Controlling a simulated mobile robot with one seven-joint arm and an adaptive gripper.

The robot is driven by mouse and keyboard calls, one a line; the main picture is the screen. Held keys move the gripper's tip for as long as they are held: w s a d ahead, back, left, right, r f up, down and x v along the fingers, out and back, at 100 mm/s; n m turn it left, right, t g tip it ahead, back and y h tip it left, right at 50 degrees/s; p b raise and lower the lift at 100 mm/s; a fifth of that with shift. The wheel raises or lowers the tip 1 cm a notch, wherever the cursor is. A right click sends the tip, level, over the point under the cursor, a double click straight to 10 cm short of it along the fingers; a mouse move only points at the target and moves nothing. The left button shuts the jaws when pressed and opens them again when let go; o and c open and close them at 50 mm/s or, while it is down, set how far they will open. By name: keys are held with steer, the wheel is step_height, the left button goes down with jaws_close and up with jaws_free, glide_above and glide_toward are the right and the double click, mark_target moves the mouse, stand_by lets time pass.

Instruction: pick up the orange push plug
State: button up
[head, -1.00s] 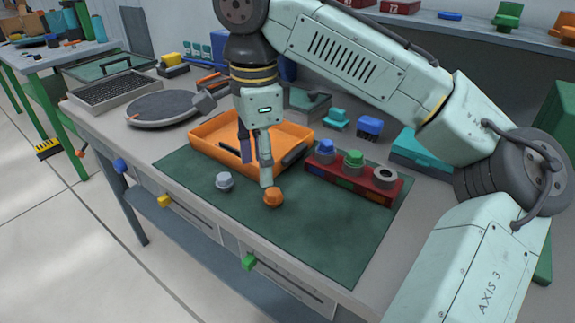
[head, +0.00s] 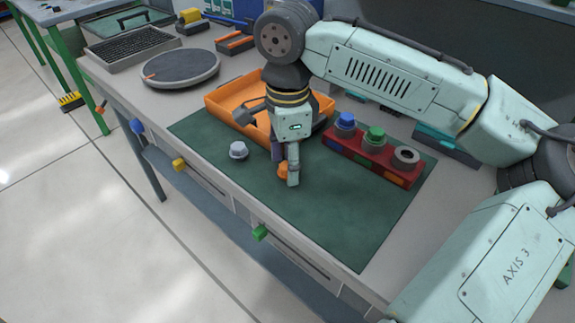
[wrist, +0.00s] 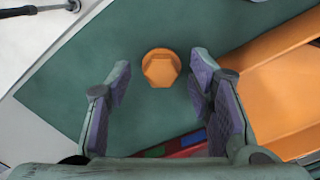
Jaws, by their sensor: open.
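The orange push plug (head: 282,171) sits on the green mat (head: 330,222), partly hidden behind a finger of my gripper in the head view. In the wrist view the plug (wrist: 161,68) shows whole, with a six-sided top, a little beyond the fingertips and roughly midway between them. My gripper (head: 285,168) points down close over the plug, and it is open in the wrist view (wrist: 160,80), with clear space between its padded fingers. I cannot tell whether a finger touches the plug.
A grey plug (head: 238,150) stands on the mat to the left. An orange tray (head: 222,105) lies behind my gripper. A red rack (head: 345,150) with blue, green and grey pieces stands to the right. The front of the mat is clear.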

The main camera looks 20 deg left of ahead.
steer(key=shift+f, duration=0.9)
steer(key=shift+c, duration=0.3)
steer(key=c, duration=0.8)
